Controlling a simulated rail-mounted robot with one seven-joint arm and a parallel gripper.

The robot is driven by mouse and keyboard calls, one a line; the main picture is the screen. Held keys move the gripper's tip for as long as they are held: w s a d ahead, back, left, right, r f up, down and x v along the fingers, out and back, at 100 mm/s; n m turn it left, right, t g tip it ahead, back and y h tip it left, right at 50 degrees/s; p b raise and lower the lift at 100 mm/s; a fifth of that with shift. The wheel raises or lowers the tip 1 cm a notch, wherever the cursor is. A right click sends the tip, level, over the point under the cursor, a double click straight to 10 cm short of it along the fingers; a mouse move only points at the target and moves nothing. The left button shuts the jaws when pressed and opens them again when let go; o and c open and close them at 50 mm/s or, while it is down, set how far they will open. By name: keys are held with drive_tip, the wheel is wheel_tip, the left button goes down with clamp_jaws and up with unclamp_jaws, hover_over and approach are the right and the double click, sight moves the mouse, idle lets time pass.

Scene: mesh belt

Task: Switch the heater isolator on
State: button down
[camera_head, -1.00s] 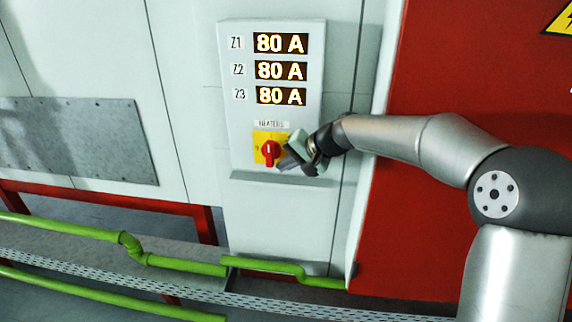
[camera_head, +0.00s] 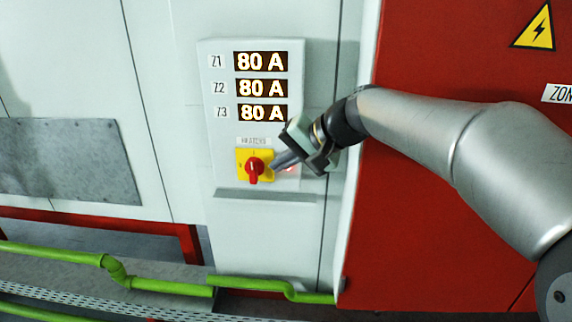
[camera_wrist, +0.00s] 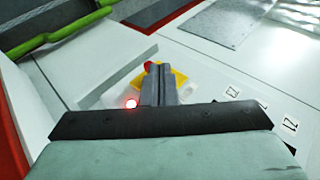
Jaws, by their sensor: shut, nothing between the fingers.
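The heater isolator is a red rotary knob (camera_head: 254,168) on a yellow plate (camera_head: 241,155), under the "HEATERS" label on the grey panel (camera_head: 221,130). The knob's grip stands about upright. My gripper (camera_head: 275,165) is shut and empty, its fingertips just to the right of the knob. I cannot tell whether they touch it. In the wrist view my shut fingers (camera_wrist: 158,82) cover most of the yellow plate (camera_wrist: 182,82), and only a bit of the red knob (camera_wrist: 147,66) shows. A red lamp glows beside the fingers (camera_wrist: 131,104).
Three displays (camera_head: 262,88) above the knob each read 80 A. A ledge (camera_head: 255,194) juts out below it. A red cabinet (camera_head: 430,60) stands to the right behind my arm. Green pipes (camera_head: 150,285) run low along the front.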

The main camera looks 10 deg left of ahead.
drive_tip(key=shift+s+d+r, duration=0.25)
drive_tip(key=shift+s+d, duration=0.05)
drive_tip(key=shift+s, duration=0.25)
drive_tip(key=shift+s+d+r, duration=0.25)
drive_tip(key=shift+s, duration=0.25)
drive_tip(key=s+d+f+g+h+p, duration=0.1)
drive_tip(key=s+d+f+h+p, duration=0.2)
drive_tip(key=s+d, duration=0.4)
drive_tip(key=s+d+f+h+p, duration=0.3)
drive_tip(key=s+d+p, duration=0.2)
drive_tip(key=s+d, duration=0.2)
drive_tip(key=s+d+f+n+g+h+p, duration=0.1)
drive_tip(key=s+d+f+h+p, duration=0.2)
drive_tip(key=s+d, duration=0.4)
drive_tip(key=shift+s+d+f+g+p, duration=0.3)
drive_tip(key=shift+s+d+f+p, duration=0.15)
drive_tip(key=shift+d+p, duration=0.4)
